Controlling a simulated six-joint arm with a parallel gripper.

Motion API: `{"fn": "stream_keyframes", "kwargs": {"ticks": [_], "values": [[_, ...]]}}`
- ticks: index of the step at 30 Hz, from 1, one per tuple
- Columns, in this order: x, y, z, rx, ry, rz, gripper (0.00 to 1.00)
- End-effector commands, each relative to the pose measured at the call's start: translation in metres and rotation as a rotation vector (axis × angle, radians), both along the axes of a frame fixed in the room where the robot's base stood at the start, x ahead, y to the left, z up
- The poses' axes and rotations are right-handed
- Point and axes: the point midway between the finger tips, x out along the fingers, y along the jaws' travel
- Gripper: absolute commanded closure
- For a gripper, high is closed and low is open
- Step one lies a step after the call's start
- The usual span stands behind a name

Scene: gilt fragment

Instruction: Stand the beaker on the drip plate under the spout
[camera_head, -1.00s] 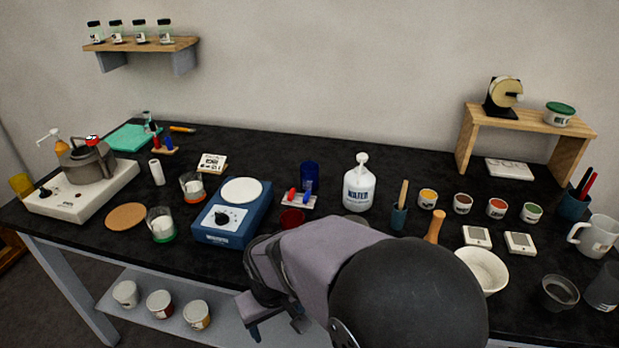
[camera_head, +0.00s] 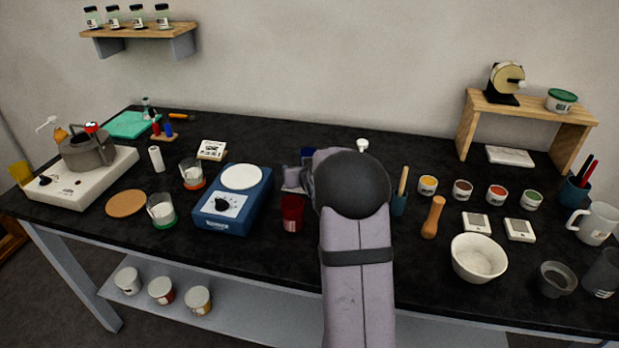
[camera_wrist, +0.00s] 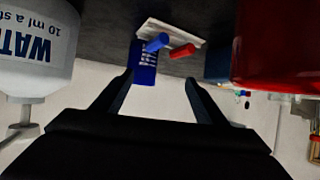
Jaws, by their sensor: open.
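A blue beaker with white marks (camera_wrist: 144,68) shows just beyond the fingertips of my gripper (camera_wrist: 159,80) in the wrist view, nearer the left finger. My gripper is open, with nothing held between its fingers. In the head view only a bit of the blue beaker (camera_head: 307,154) shows behind my arm, and the fingers are hidden. A red beaker-like cup (camera_head: 292,213) stands to the left of my arm; it looms large at the right of the wrist view (camera_wrist: 280,45). The white water bottle (camera_wrist: 35,50) is at the left there; its pump top (camera_head: 362,146) peeks above my arm. I see no drip plate now.
A blue stirrer plate (camera_head: 232,205) stands left, a wooden pestle (camera_head: 433,217) and white bowl (camera_head: 478,258) right.

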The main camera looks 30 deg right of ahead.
Motion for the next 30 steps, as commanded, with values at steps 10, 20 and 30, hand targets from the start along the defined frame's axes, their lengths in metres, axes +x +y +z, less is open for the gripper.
{"fn": "stream_keyframes", "kwargs": {"ticks": [10,20,30], "values": [[0.004,-0.039,-0.020,-0.039,-0.080,-0.036,0.33],[0.020,-0.045,-0.028,-0.036,-0.078,-0.035,0.33],[0.030,-0.049,-0.032,-0.036,-0.077,-0.034,0.33]]}}
